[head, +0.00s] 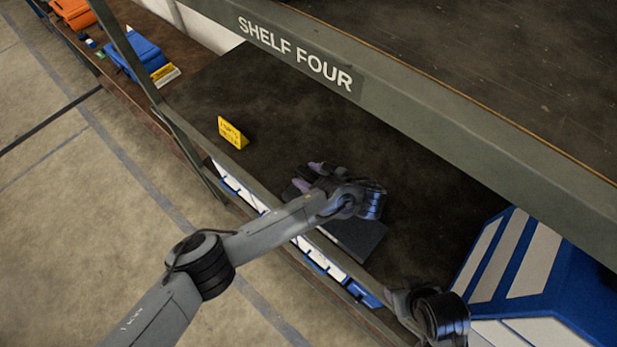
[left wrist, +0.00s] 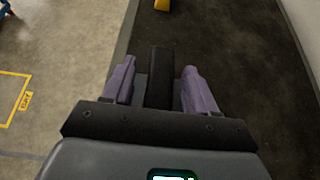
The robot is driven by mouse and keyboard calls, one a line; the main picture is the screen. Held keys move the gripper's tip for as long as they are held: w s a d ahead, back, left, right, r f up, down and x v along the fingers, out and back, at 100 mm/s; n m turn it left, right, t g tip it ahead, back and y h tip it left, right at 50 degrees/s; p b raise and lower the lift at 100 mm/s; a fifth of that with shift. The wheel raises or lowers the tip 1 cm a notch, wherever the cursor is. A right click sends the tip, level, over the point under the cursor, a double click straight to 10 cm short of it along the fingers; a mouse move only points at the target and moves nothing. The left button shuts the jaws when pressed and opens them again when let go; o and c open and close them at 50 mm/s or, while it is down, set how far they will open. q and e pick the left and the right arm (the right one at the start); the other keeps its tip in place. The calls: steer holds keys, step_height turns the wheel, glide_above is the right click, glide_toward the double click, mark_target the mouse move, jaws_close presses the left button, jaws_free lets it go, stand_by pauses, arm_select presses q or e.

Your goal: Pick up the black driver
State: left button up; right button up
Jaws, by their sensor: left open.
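A long black object (left wrist: 160,75), which looks like the black driver, shows in the left wrist view. It lies lengthwise between the two purple fingers of my left gripper (left wrist: 159,68). A gap shows on each side of it, so the fingers look apart from it. In the head view my left gripper (head: 308,177) reaches over the dark shelf near its front edge, and the driver cannot be made out there. Height between fingers and driver is hard to tell.
A dark grey slab (head: 357,238) lies under my left wrist on the shelf board (head: 270,115). A yellow sign (head: 232,132) stands farther left. The SHELF FOUR beam (head: 430,105) runs above. A blue and white case (head: 535,265) is at right.

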arm_select(q)
steer(key=shift+c, duration=0.3)
jaws_close()
steer(key=shift+r, duration=0.1)
